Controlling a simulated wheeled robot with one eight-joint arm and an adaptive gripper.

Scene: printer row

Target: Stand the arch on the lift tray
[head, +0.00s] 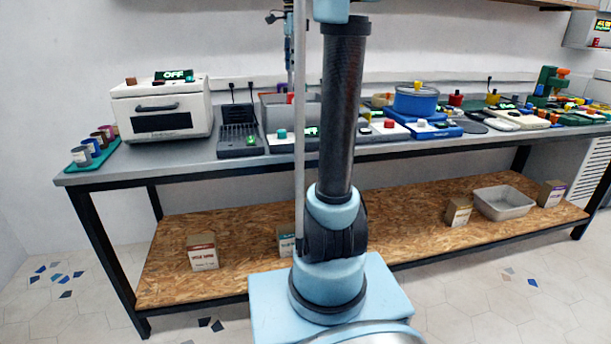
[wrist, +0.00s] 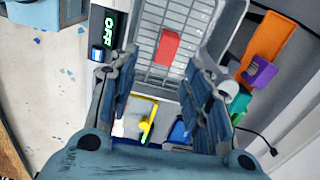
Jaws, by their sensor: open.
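My gripper (wrist: 165,95) is open in the wrist view, with its fingers well apart and nothing between the tips. Ahead of the fingers is a grey slatted tray (wrist: 150,60) inside a grey bin, which looks like the lift tray. A red block-like piece (wrist: 166,47) rests on its slats, apart from both fingers. Seen from above, I cannot tell whether it is the arch. A purple piece (wrist: 259,72) with a notched outline lies by an orange tray (wrist: 268,42) to the right. In the head view, the column hides part of the grey bin (head: 275,108).
A panel reading OFF (wrist: 107,30) borders the tray. A yellow piece (wrist: 146,128) and a blue piece (wrist: 179,131) lie nearer the palm. In the head view, a white oven (head: 160,110) and a dark slotted rack (head: 240,140) stand left; a blue pot (head: 415,100) stands right.

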